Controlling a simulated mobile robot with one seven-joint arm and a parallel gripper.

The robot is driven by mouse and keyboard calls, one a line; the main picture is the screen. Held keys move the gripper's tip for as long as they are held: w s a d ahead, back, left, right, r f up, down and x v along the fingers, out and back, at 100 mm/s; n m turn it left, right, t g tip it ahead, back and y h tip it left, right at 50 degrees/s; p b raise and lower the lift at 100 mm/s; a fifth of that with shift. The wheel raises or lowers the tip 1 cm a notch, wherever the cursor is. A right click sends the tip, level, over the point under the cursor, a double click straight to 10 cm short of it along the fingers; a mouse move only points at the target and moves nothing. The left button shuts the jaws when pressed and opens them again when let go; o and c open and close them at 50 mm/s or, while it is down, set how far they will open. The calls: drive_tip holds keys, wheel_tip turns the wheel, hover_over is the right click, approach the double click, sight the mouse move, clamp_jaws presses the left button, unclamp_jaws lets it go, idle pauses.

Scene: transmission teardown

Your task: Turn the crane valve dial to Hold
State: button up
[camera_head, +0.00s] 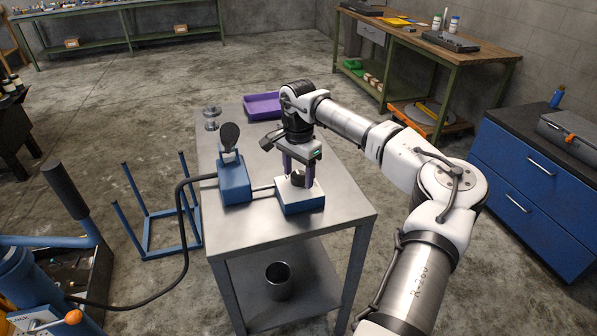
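A small blue box (301,204) with a pale top stands on the metal table, right of the middle. A dark dial (298,179) sits on its top; I take it for the crane valve dial. Its markings are too small to read. My gripper (298,178) points down over this box. Its two purple fingers are apart, one on each side of the dial. I cannot tell whether they touch it.
A larger blue block (235,185) with an upright dark paddle (230,136) stands to the left, joined by a short pipe. A black hose (181,220) runs from it to the floor. A purple tray (262,106) and a metal part (211,118) lie farther back. The table front (300,228) is clear.

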sight(298, 175)
wheel_tip(298, 175, up, 14)
drive_tip(key=b, duration=0.1)
drive_tip(key=shift+f+b, duration=0.15)
drive_tip(key=shift+b, duration=0.2)
idle(0.4)
